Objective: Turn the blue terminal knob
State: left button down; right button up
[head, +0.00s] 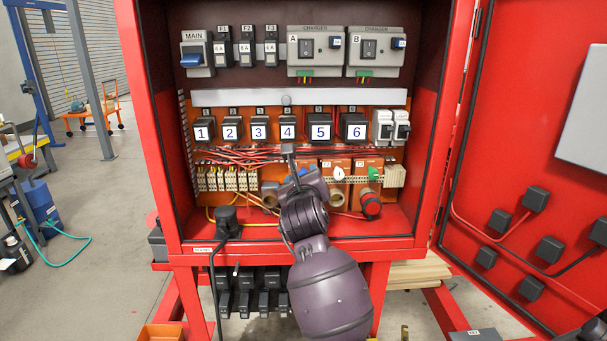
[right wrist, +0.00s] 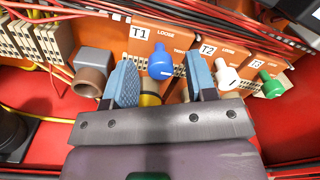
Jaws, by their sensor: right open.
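The blue terminal knob (right wrist: 160,62) sits on the orange block labelled T1 (right wrist: 150,33) in the right wrist view. My right gripper (right wrist: 160,68) is open, with one blue-padded finger to each side of the knob in the picture. Gaps show between the knob and both fingers. I cannot tell how far the fingertips are from the block. In the head view my right gripper (head: 297,182) reaches into the red cabinet and largely hides the T1 area. My left gripper is not in view.
A white knob (right wrist: 227,77) on T2 and a green knob (right wrist: 271,84) on T3 stand to the right. A brown-ended grey fitting (right wrist: 93,70) is left of the fingers. Red wires run above. The open cabinet door (head: 520,120) is at right.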

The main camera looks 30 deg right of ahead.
jog(key=shift+x, duration=0.95)
